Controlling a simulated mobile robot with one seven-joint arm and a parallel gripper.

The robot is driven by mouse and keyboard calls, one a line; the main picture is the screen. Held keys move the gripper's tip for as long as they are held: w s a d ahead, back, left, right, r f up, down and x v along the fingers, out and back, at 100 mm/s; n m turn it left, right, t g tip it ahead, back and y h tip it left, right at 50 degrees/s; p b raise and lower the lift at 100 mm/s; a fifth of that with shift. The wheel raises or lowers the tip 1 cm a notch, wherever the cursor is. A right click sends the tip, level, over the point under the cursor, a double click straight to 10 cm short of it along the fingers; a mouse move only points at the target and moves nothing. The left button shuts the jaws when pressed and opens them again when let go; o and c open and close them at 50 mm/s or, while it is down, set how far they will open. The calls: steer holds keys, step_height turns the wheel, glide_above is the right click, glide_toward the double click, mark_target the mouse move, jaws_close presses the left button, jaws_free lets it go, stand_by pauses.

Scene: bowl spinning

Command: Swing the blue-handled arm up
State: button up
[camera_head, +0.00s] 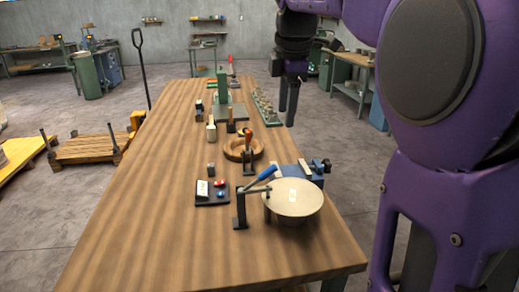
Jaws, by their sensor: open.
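The blue-handled arm (259,180) is at the near right part of the table, on a dark upright post (240,207). Its blue handle tilts up to the right. A thin rod runs from the post over a round, pale metal disc (300,195) that forms the top of the bowl-spinning device. My gripper (288,106) is above the table's far right edge, fingers pointing down. It is open and empty, well behind and above the blue handle, touching nothing. The exact gap between the fingers is hard to see.
A green press (223,90) is farther back. The table's left side is clear.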

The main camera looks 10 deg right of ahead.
mark_target(274, 165)
steer(key=shift+n+g+y, duration=0.3)
steer(key=shift+n, duration=0.4)
steer(key=b+x, duration=0.1)
steer(key=x, duration=0.5)
steer(key=b+x, duration=0.1)
steer(key=x, duration=0.4)
steer(key=a+b+x, duration=0.1)
steer(key=x, duration=0.5)
steer(key=shift+f, duration=0.3)
jaws_close()
